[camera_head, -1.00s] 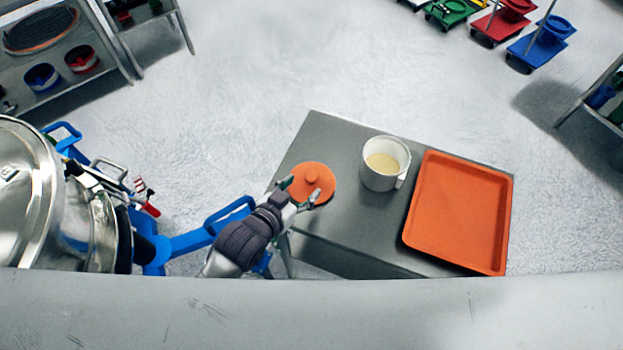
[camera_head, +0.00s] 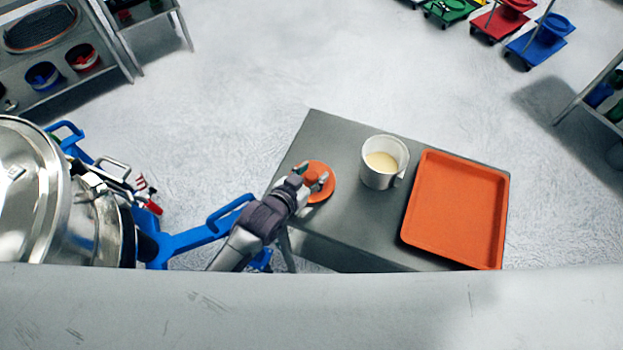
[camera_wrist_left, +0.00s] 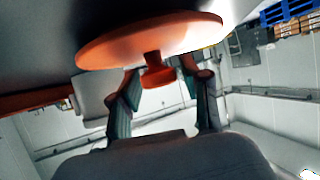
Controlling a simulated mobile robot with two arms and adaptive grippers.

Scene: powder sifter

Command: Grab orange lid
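The orange lid (camera_head: 318,194), a round disc with a small knob, lies on the near left part of the grey table (camera_head: 322,128). My left gripper (camera_head: 314,174) is over the lid and covers much of it in the head view. In the left wrist view the lid (camera_wrist_left: 150,38) fills the top, and its knob (camera_wrist_left: 158,77) sits between my left fingers (camera_wrist_left: 164,88). The fingers are partly closed around the knob, with a small gap seeming to show at the right finger. My right gripper is not in view.
A white cup (camera_head: 380,172) with pale contents stands right of the lid. An orange tray (camera_head: 455,210) lies at the table's right side. A large steel vessel (camera_head: 30,195) on a blue frame (camera_head: 190,243) stands at the left. Open floor lies beyond the table.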

